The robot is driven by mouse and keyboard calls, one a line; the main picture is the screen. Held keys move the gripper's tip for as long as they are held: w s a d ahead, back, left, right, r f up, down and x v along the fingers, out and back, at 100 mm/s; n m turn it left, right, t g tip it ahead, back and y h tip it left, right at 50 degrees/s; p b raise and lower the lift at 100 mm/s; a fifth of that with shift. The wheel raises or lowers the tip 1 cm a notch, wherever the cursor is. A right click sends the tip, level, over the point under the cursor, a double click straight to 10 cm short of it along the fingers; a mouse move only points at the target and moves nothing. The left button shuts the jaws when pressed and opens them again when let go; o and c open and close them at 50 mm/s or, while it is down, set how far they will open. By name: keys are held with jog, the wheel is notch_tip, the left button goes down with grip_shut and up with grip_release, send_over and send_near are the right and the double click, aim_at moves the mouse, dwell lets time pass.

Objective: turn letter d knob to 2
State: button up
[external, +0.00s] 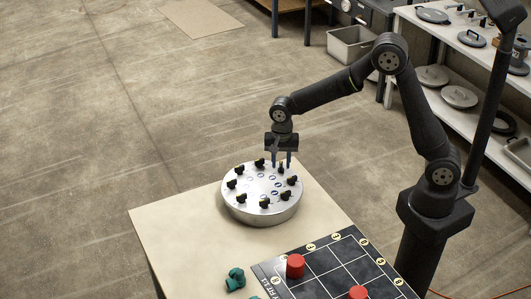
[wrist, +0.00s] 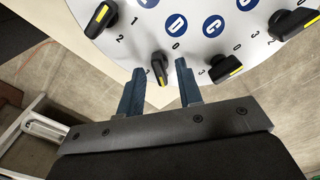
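The letter D knob (wrist: 159,66) is black with a yellow stripe and sits outward of the blue letter D disc (wrist: 177,25) in the wrist view. The stripe lies on the end facing the rim, away from the letter; digits 0 and 2 are printed near it. My gripper (wrist: 160,66) is open, with one blue finger on each side of the knob and a visible gap to it. In the external view my gripper (external: 281,161) points down at the far side of the round silver panel (external: 262,212), where its fingers partly hide the knob.
Other black knobs stand close by, one at left (wrist: 101,19) and one at right (wrist: 225,67) in the wrist view. A table (external: 175,230) carries the panel. A dark grid board (external: 325,262) with red cylinders (external: 295,266) and green fittings (external: 235,279) lie nearer.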

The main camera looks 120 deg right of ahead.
aim_at(281, 164)
notch_tip(281, 164, up, 17)
jog(key=shift+r, duration=0.2)
dwell(0.3)
dwell(0.4)
notch_tip(281, 164, down, 18)
jog(key=shift+r, duration=0.25)
dwell(0.3)
jog(key=shift+r, duration=0.1)
